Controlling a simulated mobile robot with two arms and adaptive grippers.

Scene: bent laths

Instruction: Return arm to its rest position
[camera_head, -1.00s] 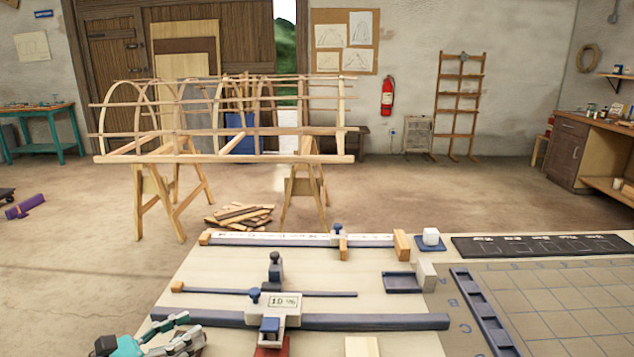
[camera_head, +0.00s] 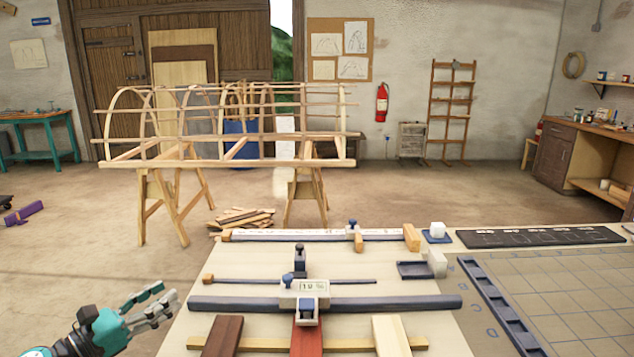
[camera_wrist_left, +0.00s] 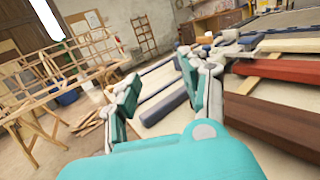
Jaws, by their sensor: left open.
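My left gripper (camera_head: 158,303) is at the lower left of the head view, off the left edge of the workbench (camera_head: 228,268). Its teal and grey fingers are apart with nothing between them. In the left wrist view the open fingers (camera_wrist_left: 160,92) point towards the bench and the room. My right gripper is not in view. On the bench a gauge with a small display (camera_head: 304,290) sits on a long dark bar (camera_head: 400,302). Three laths lie in front of it: a dark brown one (camera_head: 222,335), a red one (camera_head: 305,340) and a pale one (camera_head: 391,335).
A wooden frame of bent laths (camera_head: 230,163) stands on trestles beyond the bench, with loose wood (camera_head: 240,218) beneath. A dark tray (camera_head: 495,310) and a gridded mat (camera_head: 570,300) lie at the right.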

